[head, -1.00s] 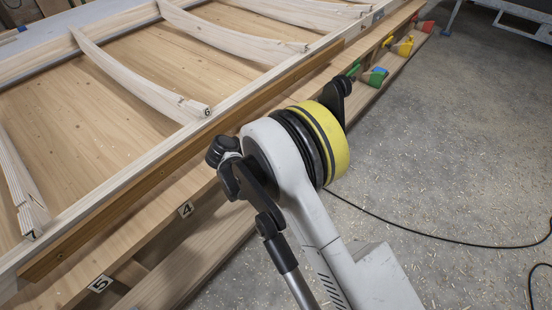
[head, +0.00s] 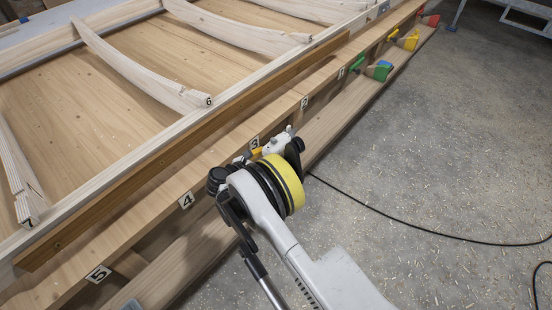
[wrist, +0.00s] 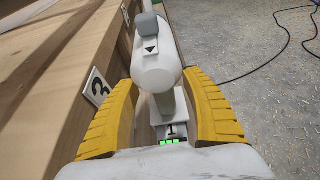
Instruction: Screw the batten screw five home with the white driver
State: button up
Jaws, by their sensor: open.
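The white driver (wrist: 155,68) lies between the two yellow fingers of my gripper (wrist: 160,92) in the wrist view, with a dark arrow on its body and green lights near its base. In the head view the white driver (head: 279,147) shows partly behind my arm, beside label 3 on the bench side. My gripper (head: 262,152) is open around it; finger contact is unclear. The brown batten (head: 150,172) runs along the near edge of the pale wooden frame. Small dark spots show on it, but I cannot tell which is screw five.
Number labels, including label 4 (head: 187,200) and label 5 (head: 98,274), mark the bench side. Green (head: 379,71), yellow (head: 409,41) and red (head: 430,20) tools sit farther along. A black cable (head: 400,225) crosses the open floor at right.

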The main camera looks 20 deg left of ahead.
jog(key=b+x, duration=0.1)
jog(key=x, duration=0.3)
jog(key=shift+d+b, duration=0.1)
jog(key=shift+b, duration=0.25)
grip_shut()
jog(key=shift+r, duration=0.15)
